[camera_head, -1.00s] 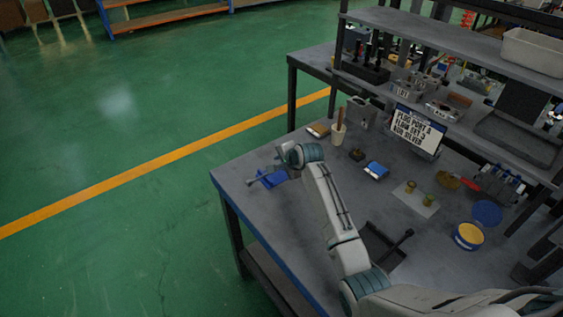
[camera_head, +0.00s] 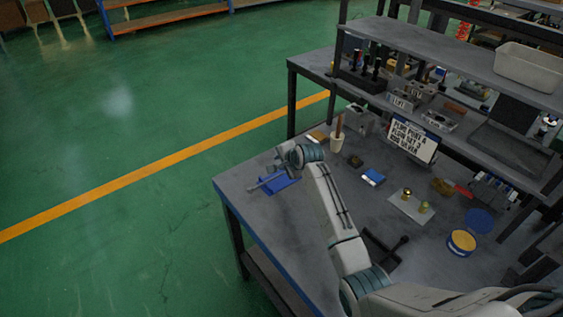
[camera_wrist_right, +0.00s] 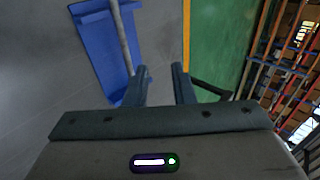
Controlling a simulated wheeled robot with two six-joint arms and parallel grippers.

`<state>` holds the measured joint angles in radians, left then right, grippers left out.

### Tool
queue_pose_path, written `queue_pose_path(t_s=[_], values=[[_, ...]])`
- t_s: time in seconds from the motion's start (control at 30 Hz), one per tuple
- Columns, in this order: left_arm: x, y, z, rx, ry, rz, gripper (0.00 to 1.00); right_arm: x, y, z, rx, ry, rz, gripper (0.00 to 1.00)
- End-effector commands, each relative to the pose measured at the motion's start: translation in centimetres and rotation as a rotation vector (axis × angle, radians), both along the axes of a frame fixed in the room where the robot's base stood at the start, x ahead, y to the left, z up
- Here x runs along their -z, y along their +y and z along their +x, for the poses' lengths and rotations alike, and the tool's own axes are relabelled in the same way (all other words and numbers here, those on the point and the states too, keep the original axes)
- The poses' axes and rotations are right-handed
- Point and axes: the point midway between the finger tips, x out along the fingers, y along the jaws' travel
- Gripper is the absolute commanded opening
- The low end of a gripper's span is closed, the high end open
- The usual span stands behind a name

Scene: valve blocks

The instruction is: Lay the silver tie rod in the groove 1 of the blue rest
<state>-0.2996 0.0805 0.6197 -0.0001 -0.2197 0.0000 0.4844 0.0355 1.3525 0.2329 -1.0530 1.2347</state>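The blue rest (camera_head: 283,184) lies flat near the far left corner of the workbench in the head view. It also shows at the upper left of the right wrist view (camera_wrist_right: 93,42). The silver tie rod (camera_wrist_right: 122,38) lies along the right part of the rest in the wrist view; which groove it lies in, I cannot tell. In the head view the rod (camera_head: 265,183) shows at the rest's left side. My right gripper (camera_wrist_right: 161,72) is open and empty, with its left finger close beside the rod's near end. In the head view it (camera_head: 283,158) is above the rest. My left gripper is out of view.
A blue-and-white block (camera_head: 373,177), a small dark block (camera_head: 355,160) and a sign (camera_head: 412,140) are farther right. The bench edge lies close to the left.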

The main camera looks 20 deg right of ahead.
Motion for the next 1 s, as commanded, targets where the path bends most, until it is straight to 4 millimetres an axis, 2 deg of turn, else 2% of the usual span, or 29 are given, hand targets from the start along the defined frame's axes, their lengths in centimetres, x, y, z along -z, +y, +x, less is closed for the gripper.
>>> queue_pose_path(t_s=[0.13, 0.23, 0.27, 0.67, 1.0], values=[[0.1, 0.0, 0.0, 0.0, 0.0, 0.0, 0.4, 0.1, 0.0, 0.0, 0.0, 0.0, 0.0, 0.25], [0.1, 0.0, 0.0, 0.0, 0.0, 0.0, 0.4, 0.1, 0.0, 0.0, 0.0, 0.0, 0.0, 0.44], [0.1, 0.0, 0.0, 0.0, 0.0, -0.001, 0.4, 0.1, 0.0, 0.0, 0.0, 0.0, 0.0, 0.48], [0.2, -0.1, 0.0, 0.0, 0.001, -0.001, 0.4, -0.3, -0.1, -0.4, -0.001, 0.0, -0.001, 0.48], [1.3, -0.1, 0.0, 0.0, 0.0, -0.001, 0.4, -3.9, -1.1, -4.2, 0.0, -0.003, -0.002, 0.48]])
